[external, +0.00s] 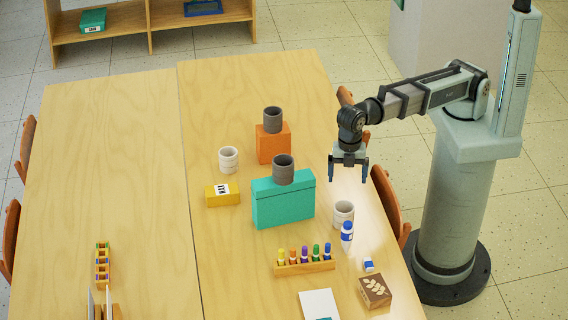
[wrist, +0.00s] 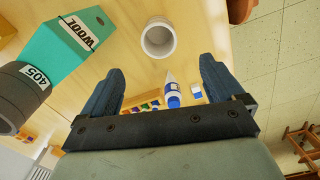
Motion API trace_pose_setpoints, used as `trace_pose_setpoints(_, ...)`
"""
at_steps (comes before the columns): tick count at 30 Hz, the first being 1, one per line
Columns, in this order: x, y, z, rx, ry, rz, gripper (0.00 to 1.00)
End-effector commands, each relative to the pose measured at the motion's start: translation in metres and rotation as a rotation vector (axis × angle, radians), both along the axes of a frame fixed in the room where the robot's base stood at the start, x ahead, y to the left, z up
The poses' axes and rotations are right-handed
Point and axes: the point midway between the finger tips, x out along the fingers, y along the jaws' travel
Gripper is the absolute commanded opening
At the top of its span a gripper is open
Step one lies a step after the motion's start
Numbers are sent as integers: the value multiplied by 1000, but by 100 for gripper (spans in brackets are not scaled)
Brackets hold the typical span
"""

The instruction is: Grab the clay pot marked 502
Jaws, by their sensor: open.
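No mark reading 502 can be made out on any pot. A dark grey pot on the teal box (external: 283,214) stands upright (external: 283,170); in the wrist view this pot (wrist: 18,98) has a label reading 405. Another dark pot (external: 272,119) stands on an orange box. A pale pot (external: 229,159) stands on the table at left, and another pale pot (external: 343,213) stands near the right edge, also seen from above in the wrist view (wrist: 158,38). My gripper (external: 348,178) is open and empty, in the air above and behind the right pale pot.
A blue-and-white bottle (external: 347,234) stands right beside the right pale pot. In front are a rack of coloured bottles (external: 304,266) and a brown patterned block (external: 375,291). A yellow box (external: 222,195) lies at left. The left table is mostly clear.

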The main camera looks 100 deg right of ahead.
Motion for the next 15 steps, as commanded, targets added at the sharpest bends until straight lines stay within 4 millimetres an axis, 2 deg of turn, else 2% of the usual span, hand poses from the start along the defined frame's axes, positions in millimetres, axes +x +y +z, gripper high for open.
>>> trace_pose_setpoints(6,0,1,0,5,-1,354,95)
trace_pose_setpoints(10,0,1,0,5,-1,501,95)
trace_pose_setpoints(15,0,1,-1,5,0,595,95)
